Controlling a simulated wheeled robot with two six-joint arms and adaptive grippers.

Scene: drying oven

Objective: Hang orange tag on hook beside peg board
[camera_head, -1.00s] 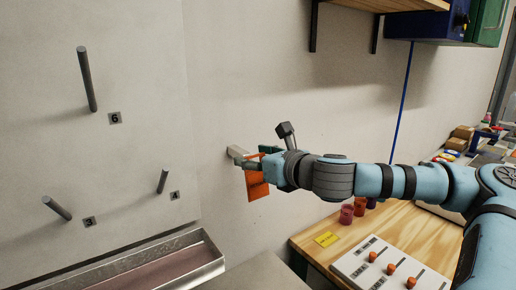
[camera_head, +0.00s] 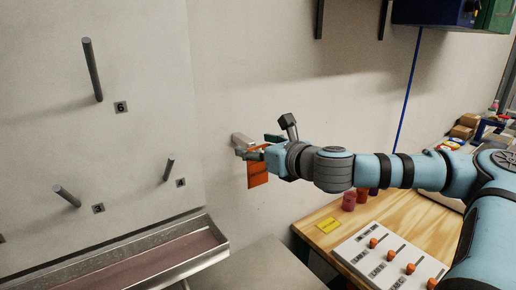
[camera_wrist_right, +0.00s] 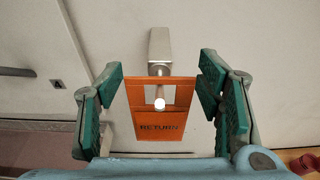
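The orange tag (camera_head: 257,172), marked RETURN, hangs at the wall hook (camera_head: 241,141) to the right of the peg board (camera_head: 130,150). In the right wrist view the tag (camera_wrist_right: 158,116) has an opening with the hook's pale round tip (camera_wrist_right: 159,104) showing in it. The hook's grey block (camera_wrist_right: 159,48) is behind the tag. My right gripper (camera_head: 254,148) is around the tag. In the wrist view its green-padded fingers (camera_wrist_right: 162,95) stand apart on both sides of the tag, with gaps to its edges. My left gripper is not in view.
A metal tray (camera_head: 160,252) runs below the peg board. A wooden bench (camera_head: 330,210) at the right holds a white switch panel (camera_head: 385,255), red cups (camera_head: 352,199) and a yellow label (camera_head: 328,226). The wall between hook and bench is clear.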

